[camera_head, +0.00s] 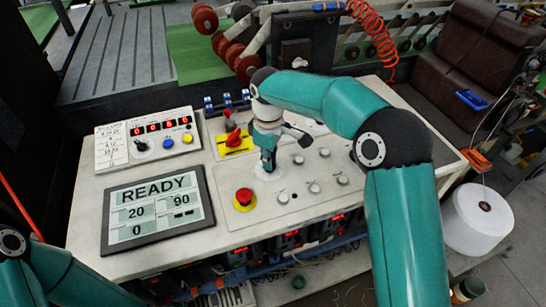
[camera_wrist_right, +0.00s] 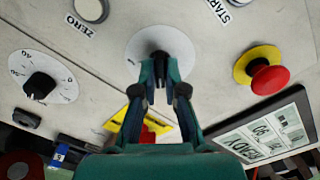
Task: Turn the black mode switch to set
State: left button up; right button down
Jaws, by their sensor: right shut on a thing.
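My right gripper (camera_head: 268,166) points down at the sloped control panel (camera_head: 335,195). In the right wrist view its two fingertips (camera_wrist_right: 160,72) are closed around a black switch knob (camera_wrist_right: 159,50) on a round pale dial plate (camera_wrist_right: 136,50). The knob is mostly hidden between the fingers, and I cannot read its pointer or labels. In the head view the gripper covers the knob, and only the edge of its plate (camera_head: 261,175) shows. Part of my left arm shows at the lower left; its gripper is out of view.
A red emergency button (camera_head: 243,197) stands close left of the gripper. A red rotary handle on a yellow plate (camera_head: 234,143) is behind it. A display (camera_head: 157,208) reads READY, 20, 90, 0. A counter box (camera_head: 150,137) and a numbered black knob (camera_wrist_right: 40,86) are nearby.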

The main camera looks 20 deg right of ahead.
jog(key=shift+w+d, duration=0.1)
jog(key=c, duration=1.2)
grip_release()
jog(key=shift+c, duration=0.2)
notch_tip(320, 180, up, 12)
jog(key=shift+f, duration=0.1)
